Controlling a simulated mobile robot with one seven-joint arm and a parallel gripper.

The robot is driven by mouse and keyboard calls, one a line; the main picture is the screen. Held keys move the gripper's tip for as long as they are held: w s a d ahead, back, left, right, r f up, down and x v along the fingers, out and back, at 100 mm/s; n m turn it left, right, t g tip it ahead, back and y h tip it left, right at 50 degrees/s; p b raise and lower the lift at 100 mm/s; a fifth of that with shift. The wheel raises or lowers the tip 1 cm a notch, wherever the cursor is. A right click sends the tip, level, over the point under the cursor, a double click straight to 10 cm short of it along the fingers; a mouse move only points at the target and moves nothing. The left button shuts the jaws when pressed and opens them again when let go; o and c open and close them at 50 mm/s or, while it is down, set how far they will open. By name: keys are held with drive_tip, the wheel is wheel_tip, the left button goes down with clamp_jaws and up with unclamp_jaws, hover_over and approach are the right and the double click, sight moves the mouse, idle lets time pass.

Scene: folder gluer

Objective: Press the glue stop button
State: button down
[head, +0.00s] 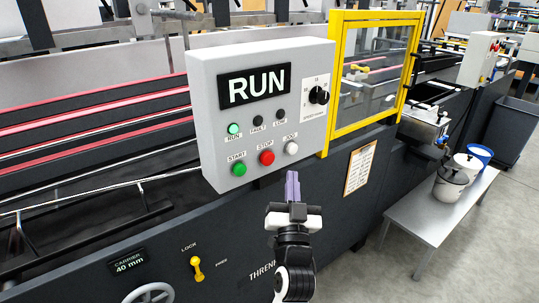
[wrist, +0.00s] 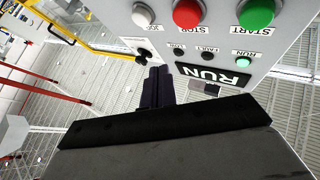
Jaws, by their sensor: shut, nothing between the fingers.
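A grey control panel (head: 207,100) has a display reading RUN (head: 254,86). Its lower row holds a green START button (head: 239,169), a red STOP button (head: 267,157) and a white JOG button (head: 291,148). The wrist view shows this panel upside down, with the red STOP button (wrist: 186,12) at the top. No label naming glue is readable on it. My gripper (head: 292,178) is shut and empty, below the JOG button in the head view. Its fingers also show in the wrist view (wrist: 155,85); I cannot tell whether they touch the panel.
A second, smaller grey box (head: 478,60) with tiny buttons stands at the far right; its labels are unreadable. A yellow-framed guard (head: 330,85) stands right of the near panel. A low table (head: 425,222) with pots (head: 451,183) stands at right, beside clear floor.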

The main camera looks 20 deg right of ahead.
sight(273, 156)
drive_tip(key=shift+w+a+p, duration=0.3)
drive_tip(key=shift+w+p, duration=0.05)
drive_tip(key=shift+w, duration=0.5)
drive_tip(key=shift+w+a+p, duration=0.35)
drive_tip(key=shift+w+p, duration=0.05)
drive_tip(key=shift+w, duration=0.45)
drive_tip(key=shift+w+a+p, duration=0.3)
drive_tip(key=shift+w+p, duration=0.05)
drive_tip(key=shift+w, duration=0.5)
drive_tip(key=shift+w+a, duration=0.15)
drive_tip(key=shift+w, duration=0.25)
drive_tip(key=shift+w+a+p, duration=0.15)
drive_tip(key=shift+w+p, duration=0.3)
drive_tip(key=shift+p, duration=0.05)
idle(0.6)
idle(0.4)
drive_tip(key=shift+s+d+b, duration=0.3)
drive_tip(key=shift+s+b, duration=0.45)
drive_tip(key=shift+s, duration=0.15)
